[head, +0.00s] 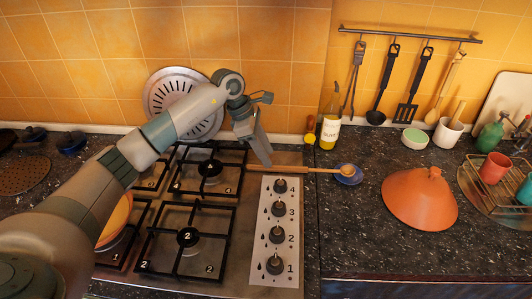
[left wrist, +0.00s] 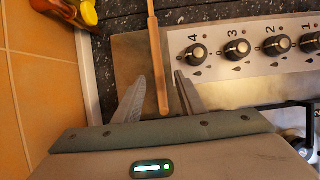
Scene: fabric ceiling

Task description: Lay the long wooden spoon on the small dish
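The long wooden spoon (head: 312,170) lies roughly level, its bowl end at the small blue dish (head: 348,179) right of the stove. Its handle reaches left over the stove's edge by the knobs. My left gripper (head: 265,163) is at the handle's left end. In the left wrist view the handle (left wrist: 155,45) runs between the two fingers (left wrist: 161,76), with a gap on each side, so the gripper is open. Whether the handle touches the stove is unclear. The dish is outside the left wrist view. My right gripper is not in view.
An orange cone-shaped lid (head: 420,198) stands right of the dish. An oil bottle (head: 329,131) stands behind the spoon. The stove's knob panel (head: 266,220) and black grates (head: 190,238) lie in front. Utensils hang on a wall rail (head: 410,34). Counter front right is clear.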

